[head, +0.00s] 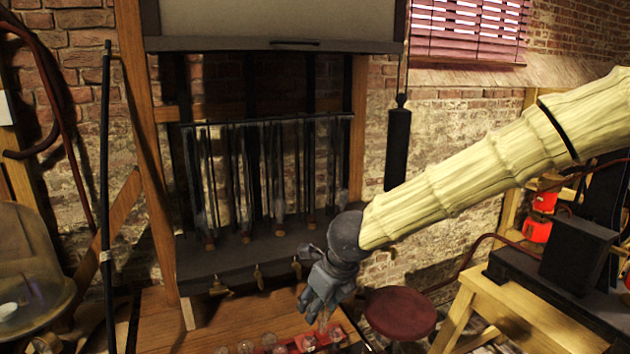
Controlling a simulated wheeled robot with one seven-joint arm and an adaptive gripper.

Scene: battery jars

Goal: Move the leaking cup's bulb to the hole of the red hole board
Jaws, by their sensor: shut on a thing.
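My gripper (318,303), dark grey at the end of my cream-sleeved arm, points down over the front of the wooden bench. Its fingers are shut on a small glassy bulb (323,322), mostly hidden by the fingers and hard to make out. Just below is a red board (352,331), cut off by the bottom edge; its holes are not clear. Several small clear bulbs or glass cups (268,342) with reddish parts stand in a row along the bottom edge. I cannot tell which cup leaks.
A dark rack (215,262) with hanging strips and small brass taps stands behind the bench (240,315). A round red stool (400,312) is right of my gripper. A glass dome (30,270) is at left. A wooden table (500,310) with a black box stands at right.

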